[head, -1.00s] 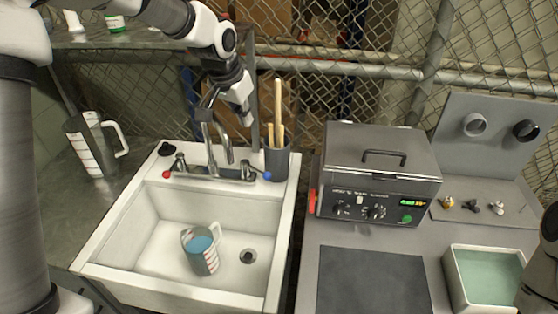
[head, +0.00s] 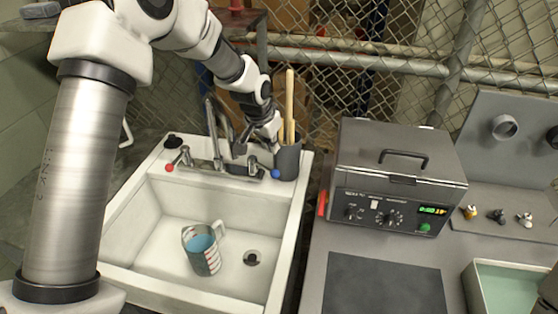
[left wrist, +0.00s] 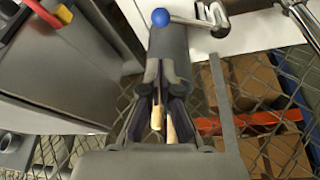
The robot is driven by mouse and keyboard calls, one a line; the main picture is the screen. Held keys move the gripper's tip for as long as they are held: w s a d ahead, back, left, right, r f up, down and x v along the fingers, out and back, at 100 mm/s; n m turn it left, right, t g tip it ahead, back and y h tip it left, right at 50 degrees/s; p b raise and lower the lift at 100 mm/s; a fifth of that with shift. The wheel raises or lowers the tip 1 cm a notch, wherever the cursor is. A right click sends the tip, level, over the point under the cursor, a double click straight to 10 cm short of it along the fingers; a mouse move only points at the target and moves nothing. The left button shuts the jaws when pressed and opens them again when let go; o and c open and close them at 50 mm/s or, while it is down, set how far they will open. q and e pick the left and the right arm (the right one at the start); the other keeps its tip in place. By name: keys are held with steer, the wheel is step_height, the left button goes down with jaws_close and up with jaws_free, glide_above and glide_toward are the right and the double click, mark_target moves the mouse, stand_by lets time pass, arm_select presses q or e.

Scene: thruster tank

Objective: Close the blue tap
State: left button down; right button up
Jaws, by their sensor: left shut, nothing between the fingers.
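The blue tap knob (head: 275,174) is a blue ball on the end of a metal lever, at the right end of the sink's faucet (head: 218,160). The lever points right, towards the grey cup. The knob also shows at the top of the left wrist view (left wrist: 160,17). My left gripper (head: 272,143) is shut and empty, above the knob and close to the grey cup (head: 288,163). In the left wrist view its fingers (left wrist: 163,68) point towards the knob, with the cup between. I cannot tell whether they touch the cup.
Wooden sticks (head: 290,105) stand up from the cup, beside my left gripper. The red knob (head: 169,168) is at the faucet's left end. A measuring jug (head: 205,255) stands in the sink (head: 150,235). A grey machine (head: 395,185) is to the right.

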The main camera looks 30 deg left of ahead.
mark_target(263, 166)
arm_select(q)
steer(key=p+x, duration=0.1)
steer(key=x, duration=0.8)
steer(key=shift+f, duration=0.15)
steer(key=shift+f, duration=0.1)
